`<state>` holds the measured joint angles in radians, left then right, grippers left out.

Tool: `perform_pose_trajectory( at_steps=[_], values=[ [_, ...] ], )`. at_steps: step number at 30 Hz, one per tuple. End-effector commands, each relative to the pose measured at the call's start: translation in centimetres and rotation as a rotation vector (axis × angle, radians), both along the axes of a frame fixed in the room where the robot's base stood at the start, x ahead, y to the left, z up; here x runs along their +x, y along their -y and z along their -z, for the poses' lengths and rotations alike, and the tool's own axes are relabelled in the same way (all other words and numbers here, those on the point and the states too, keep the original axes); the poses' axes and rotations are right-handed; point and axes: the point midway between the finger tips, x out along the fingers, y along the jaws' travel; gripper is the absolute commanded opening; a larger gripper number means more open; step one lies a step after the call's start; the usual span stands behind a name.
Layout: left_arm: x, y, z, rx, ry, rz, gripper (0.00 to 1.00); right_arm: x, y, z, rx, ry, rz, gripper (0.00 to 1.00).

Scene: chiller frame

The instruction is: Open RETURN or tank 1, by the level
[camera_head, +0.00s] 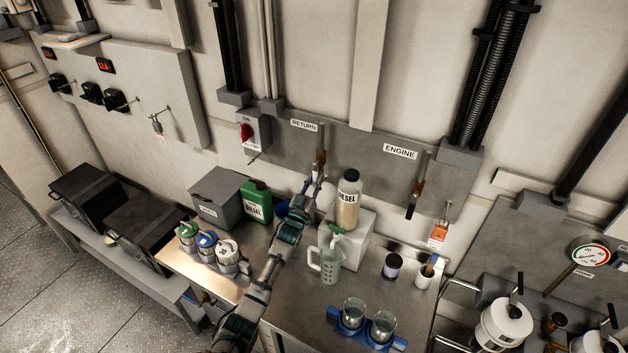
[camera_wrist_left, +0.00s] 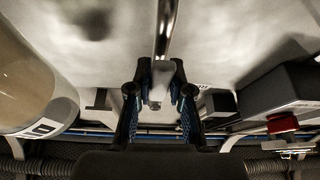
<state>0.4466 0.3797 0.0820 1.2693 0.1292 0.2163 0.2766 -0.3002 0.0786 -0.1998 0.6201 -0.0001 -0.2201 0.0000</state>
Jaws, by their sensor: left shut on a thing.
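The RETURN lever (camera_head: 320,160) hangs on the grey wall panel, below the RETURN label (camera_head: 303,125). My left gripper (camera_head: 314,180) is at its lower end. In the left wrist view, the fingers of my left gripper (camera_wrist_left: 160,95) are shut on the lever, whose metal shaft (camera_wrist_left: 166,35) runs to the top edge. The ENGINE lever (camera_head: 414,195) hangs to the right, under its ENGINE label (camera_head: 400,152). The tank levels do not show clearly. My right gripper is not in view.
A DIESEL bottle (camera_head: 348,200) stands on a white block (camera_head: 348,240) just right of my left arm. A green can (camera_head: 257,202) and a grey box (camera_head: 215,195) stand left. A red rotary switch (camera_head: 246,132) is left of RETURN. A jug (camera_head: 329,265) stands in front.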

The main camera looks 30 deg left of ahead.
Motion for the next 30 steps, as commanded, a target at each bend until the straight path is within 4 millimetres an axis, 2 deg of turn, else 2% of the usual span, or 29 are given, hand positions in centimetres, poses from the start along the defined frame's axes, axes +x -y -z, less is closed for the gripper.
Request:
perform_pose_trajectory(
  at_steps=[1, 8, 9, 11, 12, 23, 26, 30],
  values=[
    [0.1, 0.4, 1.1, -0.009, -0.019, 0.006, 0.00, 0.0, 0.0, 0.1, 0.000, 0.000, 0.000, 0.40],
    [0.1, 0.5, 1.0, -0.009, -0.019, 0.007, 0.00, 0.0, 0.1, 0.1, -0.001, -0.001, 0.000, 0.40],
    [0.1, 0.6, 1.0, -0.008, -0.019, 0.007, 0.27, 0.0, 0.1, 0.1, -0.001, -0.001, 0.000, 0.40],
    [0.1, 0.6, 1.0, -0.007, -0.017, 0.007, 0.42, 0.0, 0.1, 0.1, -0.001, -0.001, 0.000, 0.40],
    [0.1, 0.6, 0.9, -0.007, -0.016, 0.007, 0.45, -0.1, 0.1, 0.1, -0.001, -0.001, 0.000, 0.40],
    [-0.7, 0.2, 0.7, -0.005, -0.006, 0.003, 0.45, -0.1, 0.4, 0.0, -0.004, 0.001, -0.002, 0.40],
    [-2.1, 0.5, 1.3, -0.005, -0.007, 0.004, 0.45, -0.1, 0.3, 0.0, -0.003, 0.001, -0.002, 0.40],
    [-4.9, 1.0, 2.7, -0.006, -0.009, 0.005, 0.45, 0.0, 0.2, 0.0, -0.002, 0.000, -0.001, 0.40]
  ],
)
